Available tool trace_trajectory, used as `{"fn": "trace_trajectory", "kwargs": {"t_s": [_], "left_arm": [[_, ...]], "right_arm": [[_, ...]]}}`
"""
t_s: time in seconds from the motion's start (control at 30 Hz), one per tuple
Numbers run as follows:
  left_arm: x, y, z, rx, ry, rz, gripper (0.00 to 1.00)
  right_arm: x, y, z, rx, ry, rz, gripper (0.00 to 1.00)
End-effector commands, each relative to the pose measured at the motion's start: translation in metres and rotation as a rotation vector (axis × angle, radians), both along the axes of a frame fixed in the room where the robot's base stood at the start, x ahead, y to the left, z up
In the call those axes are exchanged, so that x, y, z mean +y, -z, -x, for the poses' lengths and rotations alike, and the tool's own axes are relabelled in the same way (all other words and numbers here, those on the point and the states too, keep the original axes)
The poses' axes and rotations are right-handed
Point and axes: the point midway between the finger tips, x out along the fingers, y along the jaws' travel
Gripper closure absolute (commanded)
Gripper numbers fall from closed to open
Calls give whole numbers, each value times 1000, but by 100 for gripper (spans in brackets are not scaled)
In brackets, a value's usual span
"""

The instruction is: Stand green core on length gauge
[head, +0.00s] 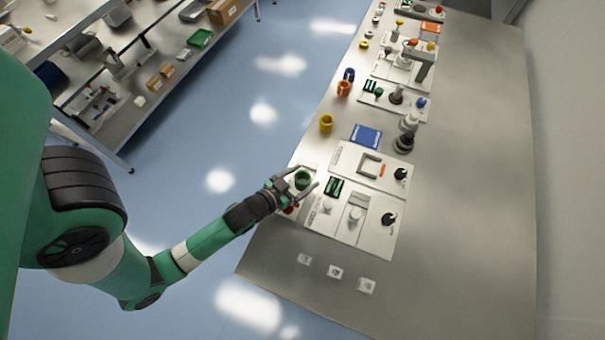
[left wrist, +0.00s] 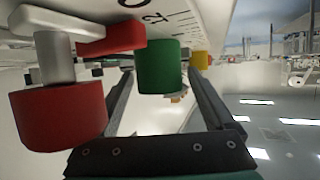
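The green core (head: 303,179) is a short green cylinder near the table's left edge. My left gripper (head: 305,181) has its two fingers spread on either side of it. In the left wrist view the green core (left wrist: 160,67) sits between the fingertips (left wrist: 160,78), with narrow gaps on both sides, so the gripper looks open. A white plate with scale marks (left wrist: 178,20), apparently the length gauge, shows beside the core. I cannot tell whether the core touches it. A red cylinder on a grey post (left wrist: 60,115) and a red block (left wrist: 112,38) are close by. My right gripper is not in view.
White station plates with black knobs (head: 388,219) lie right of the gripper. Small white blocks (head: 336,272) lie near the front. The table's right side is clear.

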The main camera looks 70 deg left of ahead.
Motion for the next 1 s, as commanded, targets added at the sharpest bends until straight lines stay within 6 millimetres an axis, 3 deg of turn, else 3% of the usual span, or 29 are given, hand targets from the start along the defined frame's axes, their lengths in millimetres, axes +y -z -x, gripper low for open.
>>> {"fn": "trace_trajectory", "kwargs": {"t_s": [0.27, 0.5, 0.6, 0.73, 1.0], "left_arm": [[-3, -5, 6, 1, 0, 0, 13], [-28, -25, 52, 3, 4, 0, 13], [-41, -32, 75, 4, 9, -2, 13], [-51, -35, 86, 15, 19, 2, 13], [-52, -48, 98, 0, 4, -1, 13]], "right_arm": [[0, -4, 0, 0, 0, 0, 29], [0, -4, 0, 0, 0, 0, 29], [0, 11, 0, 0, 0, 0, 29], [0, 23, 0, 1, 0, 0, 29], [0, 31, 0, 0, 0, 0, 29]]}}
